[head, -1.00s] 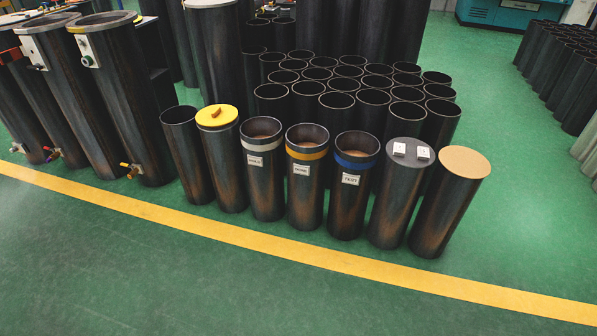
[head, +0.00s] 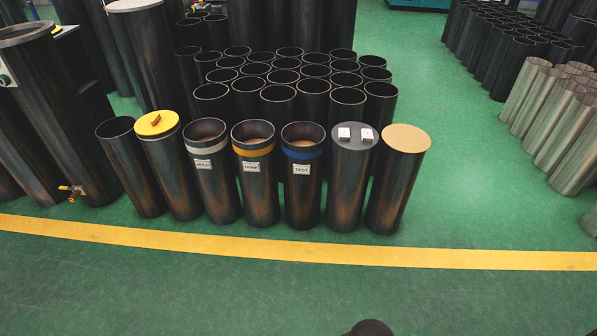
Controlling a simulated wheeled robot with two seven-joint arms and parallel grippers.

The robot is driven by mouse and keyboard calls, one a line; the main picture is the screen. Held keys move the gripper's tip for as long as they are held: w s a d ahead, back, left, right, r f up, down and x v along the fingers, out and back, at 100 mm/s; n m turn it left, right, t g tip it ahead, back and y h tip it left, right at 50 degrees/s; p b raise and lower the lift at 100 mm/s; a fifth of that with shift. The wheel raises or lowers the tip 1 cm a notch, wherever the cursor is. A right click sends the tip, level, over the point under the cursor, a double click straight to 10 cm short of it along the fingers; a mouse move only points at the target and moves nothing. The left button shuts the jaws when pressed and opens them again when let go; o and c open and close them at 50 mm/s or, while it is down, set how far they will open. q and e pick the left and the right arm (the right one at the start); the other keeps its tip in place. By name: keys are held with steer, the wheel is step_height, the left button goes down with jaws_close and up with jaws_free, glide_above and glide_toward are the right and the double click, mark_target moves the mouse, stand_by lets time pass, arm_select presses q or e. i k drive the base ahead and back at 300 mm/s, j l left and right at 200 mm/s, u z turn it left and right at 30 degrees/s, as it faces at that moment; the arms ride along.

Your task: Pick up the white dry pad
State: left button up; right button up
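Two small white squares lie side by side on the grey top of a dark cylinder (head: 350,185), second from the right in the front row. The left white square (head: 344,132) and the right white square (head: 367,134) each bear a dark mark too small to read. I cannot tell which one is the dry pad. Neither of my grippers is in view. A dark rounded shape at the bottom edge looks like part of me, but I cannot tell which part.
Beside it stand a tan-topped cylinder (head: 398,190) and open cylinders labelled TEST (head: 302,195), with a blue band, and HOLD (head: 213,190), with a white band. A yellow-lidded cylinder (head: 172,170) stands farther left. A yellow floor line (head: 300,250) crosses clear green floor in front.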

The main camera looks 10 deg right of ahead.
mark_target(345, 133)
steer(key=i+l+z, duration=0.35)
steer(key=i, duration=0.25)
steer(key=i+l+z, duration=0.1)
steer(key=i+z, duration=0.25)
steer(key=i, duration=0.3)
steer(key=i+z, duration=0.35)
steer(key=i, duration=0.3)
